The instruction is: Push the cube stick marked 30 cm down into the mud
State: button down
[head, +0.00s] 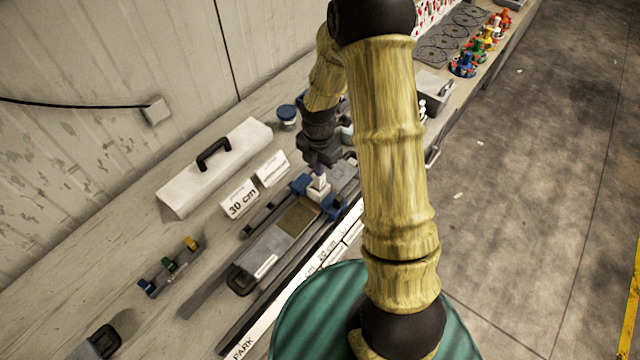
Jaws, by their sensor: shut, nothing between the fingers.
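My gripper (318,170) points down over the workbench, shut and empty. A small pale cube (319,190) stands directly below its fingertips, between blue clamp-like pieces (301,184). I cannot tell whether the fingertips touch the cube. Any stick below the cube is hidden. The cube is at the far end of a long tray (262,252) with a brownish, mud-like patch (298,217). A white card reading "30 cm" (241,202) stands behind the tray, to the left of the cube.
A white case with a black handle (213,172) and a second card (272,169) stand near the wall. A rack with coloured pieces (170,266) is at left. A labelled white strip (285,290) runs along the front. My arm covers the right middle.

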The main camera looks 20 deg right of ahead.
jog(key=shift+f, duration=0.45)
dwell(0.6)
jog(key=shift+r, duration=0.1)
jog(key=shift+r+p, duration=2.85)
jog(key=shift+r, duration=0.6)
jog(key=shift+s+r+m+b, duration=0.25)
jog(key=shift+s+m+b, duration=0.2)
jog(key=shift+m+b, duration=0.5)
jog(key=s+r+m+t+b, duration=0.1)
jog(key=s+m+b, duration=0.3)
jog(key=m, duration=0.7)
jog(key=s+r+m+t+b, duration=0.1)
jog(key=s+m+b, duration=0.3)
jog(key=s+m, duration=0.5)
jog(key=r+m, duration=0.1)
jog(key=m, duration=0.2)
jog(key=shift+s+r+t, duration=0.25)
jog(key=shift+r+t, duration=0.05)
